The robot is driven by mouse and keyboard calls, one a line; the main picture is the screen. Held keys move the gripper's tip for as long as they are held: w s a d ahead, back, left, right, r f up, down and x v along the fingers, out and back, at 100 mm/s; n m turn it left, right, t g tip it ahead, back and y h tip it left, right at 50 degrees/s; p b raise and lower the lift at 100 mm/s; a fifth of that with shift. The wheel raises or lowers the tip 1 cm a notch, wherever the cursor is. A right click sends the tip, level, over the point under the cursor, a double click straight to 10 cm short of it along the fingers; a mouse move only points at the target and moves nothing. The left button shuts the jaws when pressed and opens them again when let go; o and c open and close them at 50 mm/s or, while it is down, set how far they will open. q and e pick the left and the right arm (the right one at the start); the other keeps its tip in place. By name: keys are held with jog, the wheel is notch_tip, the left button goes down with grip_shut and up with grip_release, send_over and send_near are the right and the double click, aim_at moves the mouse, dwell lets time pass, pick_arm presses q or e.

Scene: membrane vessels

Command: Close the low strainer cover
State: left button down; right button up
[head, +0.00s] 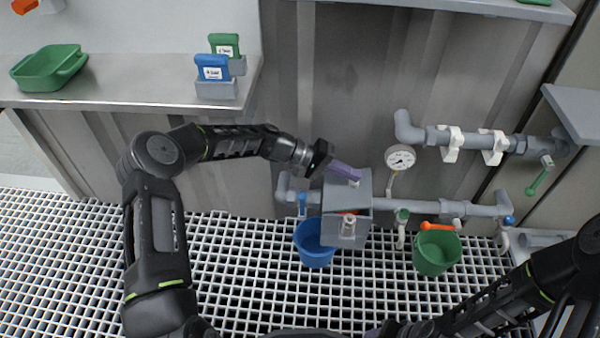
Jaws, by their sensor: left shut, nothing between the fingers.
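The low strainer is a grey box (334,227) in the lower pipe line, with a round knob on its front. Its grey cover (363,190) stands raised at the back of the box, and a bit of orange shows in the gap between them. My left gripper (355,175) is shut and empty, its purple fingers lying across the upper part of the cover. I cannot tell whether they touch it. My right gripper (385,330) is at the bottom edge, mostly cut off, and its fingers cannot be made out.
A blue bucket (314,246) stands below the strainer's left side and a green bucket (436,252) to its right. A pressure gauge (400,158), pipes and valve handles lie right of the strainer. A shelf (130,75) is at upper left.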

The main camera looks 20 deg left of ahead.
aim_at(359, 187)
pick_arm(q)
jog(key=shift+w+d+f+b, duration=0.2)
jog(key=shift+d+f+b, duration=0.3)
jog(key=shift+d+f, duration=0.2)
jog(key=shift+w+d+f+b, duration=0.15)
jog(key=shift+d+f+b, duration=0.3)
jog(key=shift+d+f, duration=0.25)
jog(key=shift+a, duration=0.1)
jog(key=p+v, duration=0.2)
jog(key=v, duration=0.4)
jog(key=shift+s+a+r, duration=0.15)
jog(key=shift+a+r, duration=0.15)
jog(key=shift+s+a+r, duration=0.1)
jog(key=shift+a, duration=0.25)
